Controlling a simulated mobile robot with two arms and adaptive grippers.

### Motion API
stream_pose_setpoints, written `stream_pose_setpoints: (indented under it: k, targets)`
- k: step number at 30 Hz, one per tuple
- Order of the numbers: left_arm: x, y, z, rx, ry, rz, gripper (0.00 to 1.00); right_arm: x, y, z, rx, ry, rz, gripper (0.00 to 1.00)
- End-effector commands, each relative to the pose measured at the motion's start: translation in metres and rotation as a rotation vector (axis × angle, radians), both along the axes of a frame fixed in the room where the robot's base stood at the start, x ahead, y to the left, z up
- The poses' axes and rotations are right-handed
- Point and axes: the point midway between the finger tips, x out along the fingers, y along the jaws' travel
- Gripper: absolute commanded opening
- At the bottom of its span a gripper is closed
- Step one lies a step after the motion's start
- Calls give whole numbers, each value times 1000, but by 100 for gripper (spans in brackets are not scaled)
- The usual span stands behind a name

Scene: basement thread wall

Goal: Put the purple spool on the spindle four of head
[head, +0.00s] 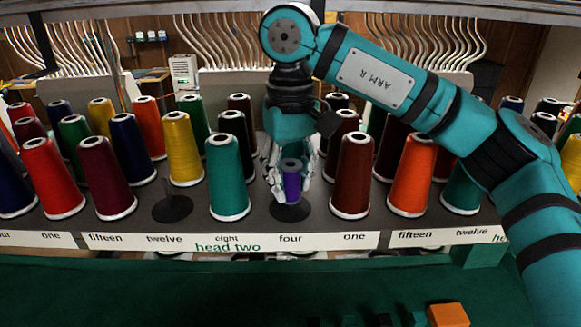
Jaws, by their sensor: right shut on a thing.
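The purple spool (292,184) is upright between the fingers of my right gripper (290,192), which is shut on it. The fingers hide parts of its sides. It stands over the dark round base (290,212) behind the label "four" (289,239), on the shelf section marked "head two" (228,247). Its lower end is at or just above this base; I cannot tell whether it touches. The spindle itself is hidden. My left gripper is not in view.
A teal spool (227,178) stands left of the purple one and a brown spool (352,178) right of it, both close. Another dark base (172,208) at "twelve" is empty. More spools stand behind. An orange block (448,315) lies on the green surface in front.

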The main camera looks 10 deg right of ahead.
Motion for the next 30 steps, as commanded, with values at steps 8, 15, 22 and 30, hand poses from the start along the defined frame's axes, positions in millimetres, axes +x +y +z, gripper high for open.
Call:
stream_pose_setpoints:
  k: [8, 15, 22, 30]
  targets:
    - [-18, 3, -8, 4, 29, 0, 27, 0, 0, -8, 1, -1, 0, 10]
    - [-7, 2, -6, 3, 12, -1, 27, 0, 0, -8, 0, 0, 0, 10]
    - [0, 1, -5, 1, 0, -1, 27, 0, 0, -8, 0, 0, 0, 10]
    - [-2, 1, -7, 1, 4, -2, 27, 0, 0, -11, 0, 0, 0, 10]
